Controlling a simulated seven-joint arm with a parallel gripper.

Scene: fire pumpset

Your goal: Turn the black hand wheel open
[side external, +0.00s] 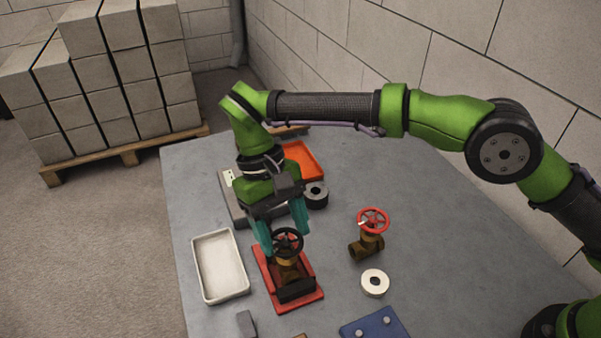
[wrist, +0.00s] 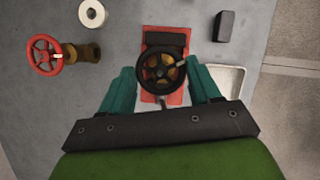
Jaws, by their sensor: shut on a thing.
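The black hand wheel (side external: 287,234) sits on top of a brass valve (side external: 287,268), which stands upright in a red fixture (side external: 312,299) with a dark block at its front. The wheel also shows in the wrist view (wrist: 162,88), seen from above. My gripper (side external: 284,240) points down over the valve. Its teal fingers lie on opposite sides of the wheel and are shut on its rim. In the wrist view my gripper (wrist: 163,84) shows the wheel between both fingers. A small light mark shows on the wheel's rim there.
A second valve with a red wheel (side external: 373,221) stands to the right. A white ring (side external: 375,283), black ring (side external: 316,195), white tray (side external: 221,266), orange tray (side external: 303,160), grey block (side external: 246,324) and blue plate (side external: 374,325) surround it. Clear table lies beyond the red wheel.

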